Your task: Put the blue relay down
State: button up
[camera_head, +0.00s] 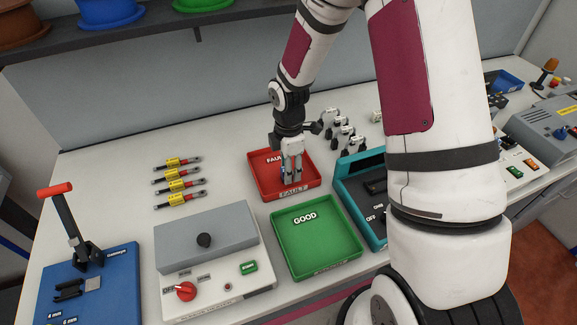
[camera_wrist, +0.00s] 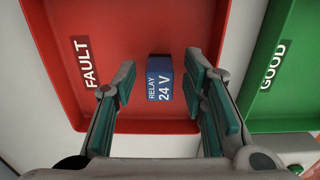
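The blue relay (camera_wrist: 160,84), marked "RELAY 24 V", lies in the red FAULT tray (camera_wrist: 60,20), on its floor as far as the wrist view shows. My gripper (camera_wrist: 161,76) is open, with one finger on each side of the relay and a visible gap on both sides. In the head view my gripper (camera_head: 291,178) points down into the red tray (camera_head: 260,190); the relay is hidden or too small to make out there. The green GOOD tray (camera_head: 315,245) is empty and also shows at the right of the wrist view (camera_wrist: 285,90).
A teal device (camera_head: 360,200) stands right of the trays, and a grey-white test box (camera_head: 215,260) stands front left. Several yellow-banded parts (camera_head: 178,180) lie to the left. A blue lever press (camera_head: 90,280) is at the far left. Several black-and-silver parts (camera_head: 340,130) stand behind.

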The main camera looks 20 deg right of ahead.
jog(key=shift+r, duration=0.1)
notch_tip(320, 180, up, 12)
jog(key=s+r+m+t+h, duration=0.1)
jog(key=s+r+m, duration=0.35)
jog(key=r, duration=0.25)
jog(key=s+r+m+t, duration=0.2)
jog(key=s+r+m, duration=0.25)
jog(key=r, duration=0.25)
jog(key=s+r+m+t, duration=0.1)
jog(key=s+r+m, duration=0.1)
jog(key=s+m, duration=0.2)
jog(key=s+r+m+t+y, duration=0.1)
jog(key=s+r+m, duration=0.2)
jog(key=s, duration=0.6)
jog(key=shift+s+a+r+m, duration=0.15)
jog(key=shift+a+r+m, duration=0.15)
jog(key=shift+m, duration=0.7)
